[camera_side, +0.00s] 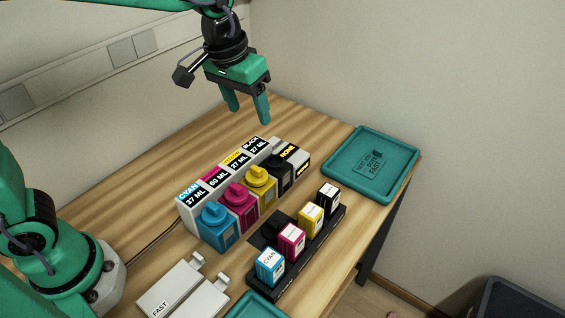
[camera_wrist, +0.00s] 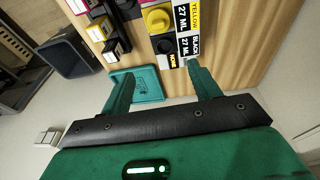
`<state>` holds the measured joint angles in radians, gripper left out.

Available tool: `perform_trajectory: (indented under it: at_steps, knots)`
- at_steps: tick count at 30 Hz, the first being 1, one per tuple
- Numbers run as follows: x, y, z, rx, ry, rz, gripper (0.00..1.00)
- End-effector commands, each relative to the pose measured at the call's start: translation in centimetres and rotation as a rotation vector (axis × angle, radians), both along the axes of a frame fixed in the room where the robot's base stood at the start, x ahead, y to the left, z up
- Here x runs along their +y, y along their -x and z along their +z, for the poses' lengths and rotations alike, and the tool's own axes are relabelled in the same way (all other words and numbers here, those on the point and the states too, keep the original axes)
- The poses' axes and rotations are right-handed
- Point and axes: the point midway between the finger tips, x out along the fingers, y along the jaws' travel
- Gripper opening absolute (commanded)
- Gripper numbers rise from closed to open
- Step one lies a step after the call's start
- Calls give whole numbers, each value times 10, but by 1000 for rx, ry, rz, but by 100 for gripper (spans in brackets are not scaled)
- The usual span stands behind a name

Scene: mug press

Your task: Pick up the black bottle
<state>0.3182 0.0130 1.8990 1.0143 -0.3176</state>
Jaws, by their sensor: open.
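A small black-capped bottle with a white label (camera_side: 328,197) stands at the far end of a black rack (camera_side: 318,247), beside yellow, magenta and cyan ones. It appears at the upper left of the wrist view (camera_wrist: 113,48). A larger black unit (camera_side: 280,176) sits at the right end of the row of ink tanks, by a "NONE" label; it also shows in the wrist view (camera_wrist: 164,46). My gripper (camera_side: 249,114) is open and empty, above and behind the tank row. Its two fingers frame the wrist view (camera_wrist: 159,76), apart from both black items.
Cyan (camera_side: 219,228), magenta (camera_side: 239,203) and yellow (camera_side: 261,183) tanks stand in the row. A teal tray (camera_side: 401,187) lies at the table's right corner. White levers (camera_side: 201,297) are at the front. A wall is behind; the wood between tanks and tray is clear.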

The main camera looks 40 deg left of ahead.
Motion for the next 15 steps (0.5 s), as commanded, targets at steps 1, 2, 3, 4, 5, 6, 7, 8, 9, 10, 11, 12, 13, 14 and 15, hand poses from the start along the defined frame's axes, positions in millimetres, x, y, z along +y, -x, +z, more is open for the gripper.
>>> perform_trajectory:
  at_steps: [1, 2, 3, 4, 5, 6, 7, 8, 9, 10, 11, 12, 13, 14, 15]
  knots:
    - [-11, -7, -7, 18, -3, -4, 62]
    - [-16, -11, -10, 26, -4, -4, 62]
    - [-24, -16, -14, 37, -5, -5, 62]
    - [-30, -20, -17, 44, -6, -4, 62]
    - [-35, -24, -21, 53, -8, -5, 62]
    - [-44, -28, -26, 64, -10, -5, 62]
    - [-49, -32, -30, 72, -12, -5, 62]
    - [-55, -35, -34, 81, -15, -5, 62]
    - [-64, -39, -40, 92, -17, -6, 62]
    - [-70, -42, -44, 99, -20, -5, 62]
    - [-76, -44, -49, 107, -22, -6, 62]
    - [-84, -48, -56, 117, -26, -6, 62]
    - [-91, -50, -60, 125, -28, -5, 62]
    - [-97, -52, -65, 132, -31, -6, 62]
    - [-105, -55, -72, 143, -35, -6, 62]
